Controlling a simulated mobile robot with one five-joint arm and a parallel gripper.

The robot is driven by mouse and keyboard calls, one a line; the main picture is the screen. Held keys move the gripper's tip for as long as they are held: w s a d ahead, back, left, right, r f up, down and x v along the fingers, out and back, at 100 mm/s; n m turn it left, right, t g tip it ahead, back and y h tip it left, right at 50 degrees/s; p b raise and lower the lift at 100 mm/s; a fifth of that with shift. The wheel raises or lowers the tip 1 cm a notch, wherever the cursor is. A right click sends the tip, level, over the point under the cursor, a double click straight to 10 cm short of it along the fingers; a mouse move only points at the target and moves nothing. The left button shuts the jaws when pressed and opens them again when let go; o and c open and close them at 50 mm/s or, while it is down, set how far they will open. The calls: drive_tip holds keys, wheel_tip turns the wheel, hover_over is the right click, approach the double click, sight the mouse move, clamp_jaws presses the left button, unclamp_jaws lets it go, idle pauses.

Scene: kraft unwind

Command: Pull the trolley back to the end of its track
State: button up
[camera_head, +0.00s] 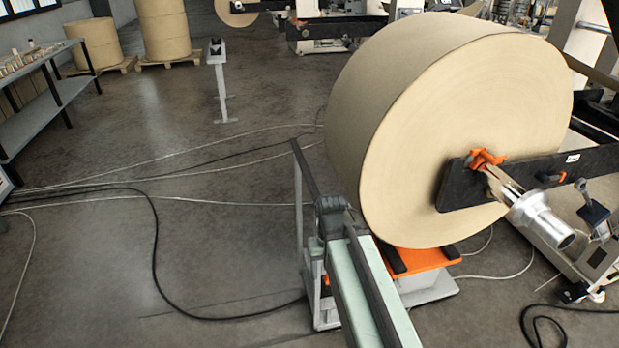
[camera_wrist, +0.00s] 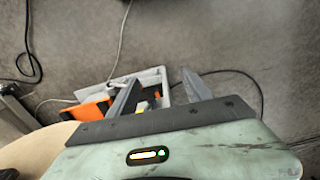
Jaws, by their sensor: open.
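The trolley (camera_head: 432,287) stands under the large kraft roll in the head view, with an orange deck, a pale grey base and an upright grey frame (camera_head: 298,190) topped by a dark bar. In the wrist view its orange deck (camera_wrist: 92,107) and pale frame show beyond the fingers. My gripper (camera_head: 331,205) overlaps the upright frame in the head view. In the wrist view my gripper (camera_wrist: 160,77) is open, its two grey fingers apart. Nothing is clearly held. I cannot tell whether the fingers touch the bar. The track is not clearly visible.
The kraft roll (camera_head: 470,130) rests close above the trolley, beside a black unwind arm (camera_head: 540,178) and metal shaft end (camera_head: 540,217). Cables (camera_head: 155,240) cross the floor at left. A shelf (camera_head: 55,90) stands far left. Floor left of the trolley is otherwise open.

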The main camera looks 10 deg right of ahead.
drive_tip(key=shift+c, duration=1.1)
drive_tip(key=shift+n, duration=0.3)
drive_tip(key=w+r+p, duration=0.5)
drive_tip(key=w+d+r+p, duration=0.1)
drive_tip(key=w+r+p, duration=0.5)
drive_tip(key=w+d+r+p, duration=0.1)
drive_tip(key=w+r+p, duration=0.4)
drive_tip(key=r+p, duration=0.1)
drive_tip(key=shift+w+d, duration=0.1)
drive_tip(key=shift+w, duration=0.25)
wheel_tip(320, 180, down, 8)
drive_tip(key=b, duration=0.8)
drive_tip(key=shift+f, duration=0.2)
drive_tip(key=shift+r, duration=0.15)
drive_tip(key=shift+c, duration=0.3)
clamp_jaws()
